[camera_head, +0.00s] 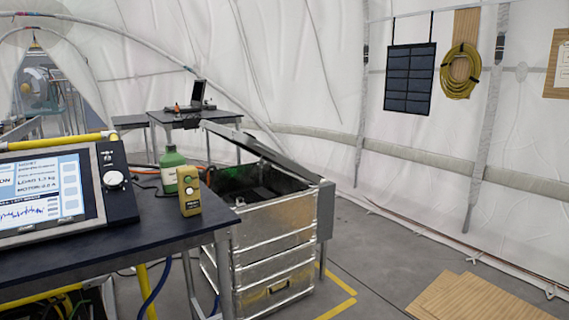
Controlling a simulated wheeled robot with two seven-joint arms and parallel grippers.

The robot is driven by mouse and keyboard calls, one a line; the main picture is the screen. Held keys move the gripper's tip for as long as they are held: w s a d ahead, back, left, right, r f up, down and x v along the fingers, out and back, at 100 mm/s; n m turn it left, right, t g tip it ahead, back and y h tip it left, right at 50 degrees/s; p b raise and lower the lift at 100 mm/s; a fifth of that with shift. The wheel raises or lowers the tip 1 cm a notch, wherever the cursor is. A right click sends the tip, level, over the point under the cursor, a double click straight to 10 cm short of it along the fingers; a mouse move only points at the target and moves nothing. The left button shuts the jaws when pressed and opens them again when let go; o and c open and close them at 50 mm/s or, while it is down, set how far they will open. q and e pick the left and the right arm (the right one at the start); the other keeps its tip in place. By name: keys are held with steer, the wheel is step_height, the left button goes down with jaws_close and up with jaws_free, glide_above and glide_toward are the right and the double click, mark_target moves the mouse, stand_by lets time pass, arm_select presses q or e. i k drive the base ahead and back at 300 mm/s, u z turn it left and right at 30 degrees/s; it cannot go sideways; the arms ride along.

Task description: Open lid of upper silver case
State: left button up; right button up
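A stack of silver cases (275,243) stands on the floor in the middle, just right of the dark table. The upper silver case (290,215) shows its dark interior (250,185). Its lid (262,150) is raised off the near rim and slants across the back of the opening. Dark contents inside are too dim to tell. A lower case (280,287) with a yellowish handle sits beneath. The table hides part of the stack's left side. Neither of my grippers is in view.
Wooden boards (480,300) lie at lower right. The floor right of the cases is clear.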

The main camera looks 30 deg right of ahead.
mark_target(244, 140)
steer(key=z, duration=0.4)
steer(key=k, duration=0.5)
steer(key=z, duration=1.4)
steer(key=i, duration=2.95)
steer(key=u, duration=0.6)
